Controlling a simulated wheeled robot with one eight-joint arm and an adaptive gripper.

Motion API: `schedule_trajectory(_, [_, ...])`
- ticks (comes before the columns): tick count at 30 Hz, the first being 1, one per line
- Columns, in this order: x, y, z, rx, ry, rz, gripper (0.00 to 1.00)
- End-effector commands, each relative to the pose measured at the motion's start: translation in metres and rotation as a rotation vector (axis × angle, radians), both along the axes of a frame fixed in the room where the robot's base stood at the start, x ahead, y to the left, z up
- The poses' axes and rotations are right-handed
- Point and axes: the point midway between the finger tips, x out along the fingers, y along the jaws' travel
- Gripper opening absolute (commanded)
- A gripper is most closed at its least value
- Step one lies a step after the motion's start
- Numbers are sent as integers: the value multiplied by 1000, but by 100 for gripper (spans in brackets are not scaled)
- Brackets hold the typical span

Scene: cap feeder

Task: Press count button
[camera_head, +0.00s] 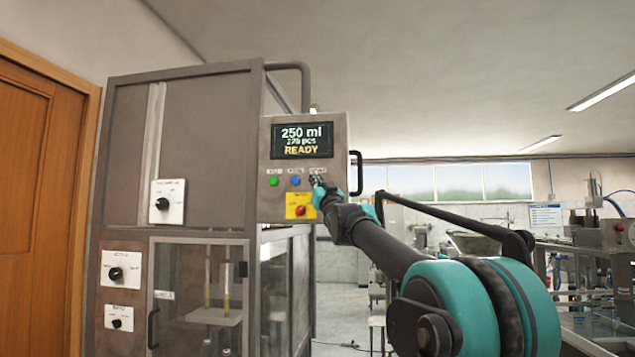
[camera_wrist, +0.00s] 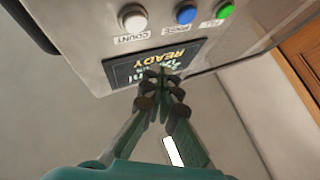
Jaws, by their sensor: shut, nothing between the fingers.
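The white count button (camera_wrist: 133,20) is at the top of the wrist view, above its "COUNT" label, and this view shows the panel upside down. In the head view my gripper covers the spot right of the blue button, so the count button is hidden there. My gripper (camera_wrist: 160,75) is shut and empty, its fingertips over the lower part of the display (camera_wrist: 150,62) in the picture. In the head view my gripper (camera_head: 316,181) is in front of the control panel (camera_head: 340,133). I cannot tell whether it touches the panel.
A blue button (camera_head: 295,180) and a green button (camera_head: 273,181) sit left of my gripper. Below is a red knob (camera_head: 300,211) on a yellow plate. The display (camera_head: 302,140) reads "250 ml" and "READY". A dark handle (camera_head: 356,172) sticks out at the panel's right.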

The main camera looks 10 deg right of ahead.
Motion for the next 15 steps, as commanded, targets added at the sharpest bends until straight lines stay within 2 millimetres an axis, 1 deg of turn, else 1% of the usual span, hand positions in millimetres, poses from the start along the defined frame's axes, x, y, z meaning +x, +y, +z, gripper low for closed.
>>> schedule_trajectory(1, [7, -2, 0, 0, 0, 0, 0])
schedule_trajectory(6, [27, -9, 0, 0, 0, 0, 0])
schedule_trajectory(10, [39, -12, 0, 0, 0, 0, 0])
schedule_trajectory(15, [46, -15, 0, 0, 0, 0, 0])
